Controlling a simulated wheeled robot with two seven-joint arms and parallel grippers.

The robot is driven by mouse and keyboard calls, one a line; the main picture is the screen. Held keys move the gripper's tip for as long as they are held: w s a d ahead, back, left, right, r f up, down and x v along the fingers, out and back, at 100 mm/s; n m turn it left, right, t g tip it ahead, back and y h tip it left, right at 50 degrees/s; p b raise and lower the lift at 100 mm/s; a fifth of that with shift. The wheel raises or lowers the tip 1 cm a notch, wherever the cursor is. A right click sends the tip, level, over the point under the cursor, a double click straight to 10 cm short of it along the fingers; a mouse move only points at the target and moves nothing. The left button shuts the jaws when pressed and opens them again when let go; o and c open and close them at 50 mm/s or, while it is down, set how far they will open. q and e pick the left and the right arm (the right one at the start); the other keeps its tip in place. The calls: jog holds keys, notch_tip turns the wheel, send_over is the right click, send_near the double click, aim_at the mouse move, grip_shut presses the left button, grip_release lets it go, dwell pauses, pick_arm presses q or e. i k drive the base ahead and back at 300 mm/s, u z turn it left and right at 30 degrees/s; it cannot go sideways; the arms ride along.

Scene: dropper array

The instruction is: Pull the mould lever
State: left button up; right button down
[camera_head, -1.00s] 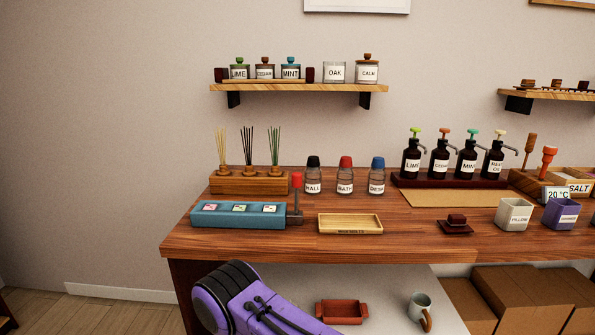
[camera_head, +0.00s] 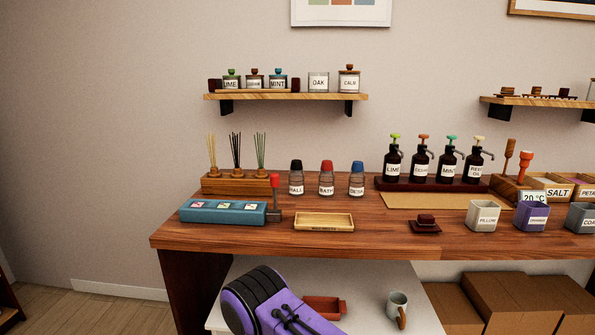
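The mould (camera_head: 222,213) is a long blue block with several small coloured labels on its top, near the left end of the wooden table. Its lever (camera_head: 275,190) stands upright at the block's right end and has a red knob on a dark stem. A purple part of my own arm (camera_head: 270,305) shows at the bottom, in front of the table's front edge. Neither gripper is in view.
A wooden tray (camera_head: 324,222) lies right of the lever. Behind stand a reed holder (camera_head: 236,185) and three capped bottles (camera_head: 326,181). Pump bottles (camera_head: 420,165) stand farther right. The table's front edge (camera_head: 330,250) faces me.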

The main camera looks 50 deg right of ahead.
aim_at(274, 177)
jog(key=z, duration=0.7)
